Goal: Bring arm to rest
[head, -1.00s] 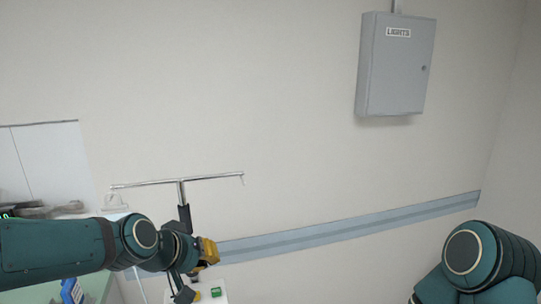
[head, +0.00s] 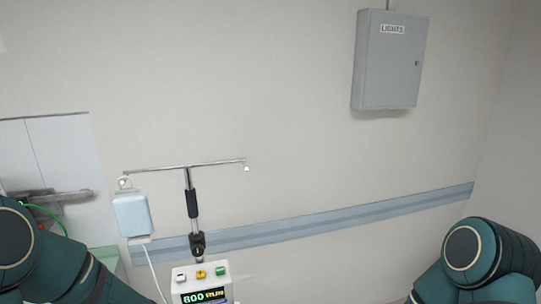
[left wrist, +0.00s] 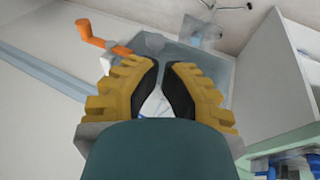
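My left arm (head: 75,270) shows only in the lower left corner of the head view, and its gripper is outside that view. In the left wrist view my left gripper (left wrist: 160,64) has yellow ribbed fingers with black pads. The fingertips are almost together, with a thin gap that widens toward the palm. Nothing is seen held between them. My right arm (head: 475,262) shows as a bent link in the lower right of the head view. My right gripper is hidden from both views.
A drip stand (head: 190,190) with a pale blue bag (head: 132,215) and a pump box (head: 204,284) stands left of centre. A grey lights cabinet (head: 390,60) hangs on the wall. An orange handle-like part (left wrist: 101,36) shows beyond the left gripper.

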